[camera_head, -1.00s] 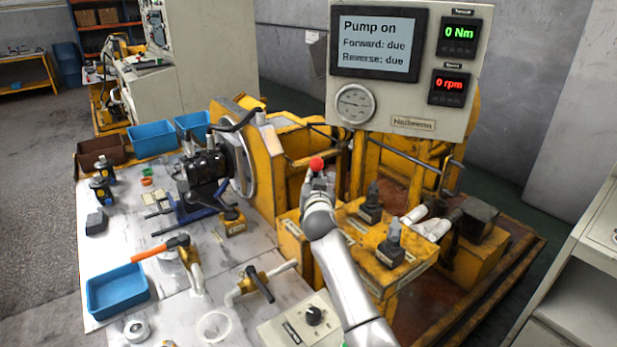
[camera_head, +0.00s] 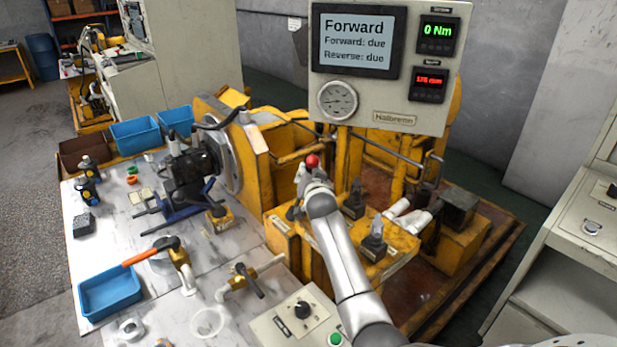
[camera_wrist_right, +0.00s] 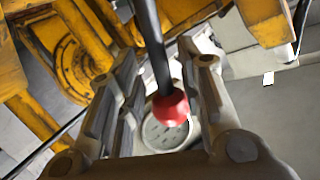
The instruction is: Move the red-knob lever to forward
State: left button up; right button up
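The red knob (camera_head: 312,161) tops a lever at the valve block by the yellow stand. In the right wrist view the red knob (camera_wrist_right: 171,108) sits on a black rod (camera_wrist_right: 152,45) between my two fingers. My right gripper (camera_head: 308,174) is at the knob, with a finger on each side (camera_wrist_right: 162,62). The fingers are apart, and a gap shows on the knob's left side. The lever's base is hidden behind my right arm. The screen (camera_head: 356,42) reads "Forward", with "Forward: due" and "Reverse: due" below. My left gripper is not in view.
Two other dark levers (camera_head: 354,200) (camera_head: 374,238) stand on the yellow valve block, right of my arm. A grey control box (camera_head: 290,325) and a white bench with tools and a blue tray (camera_head: 110,292) lie left of my arm.

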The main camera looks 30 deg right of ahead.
jog(key=shift+f, duration=0.1)
jog(key=shift+v, duration=6.1)
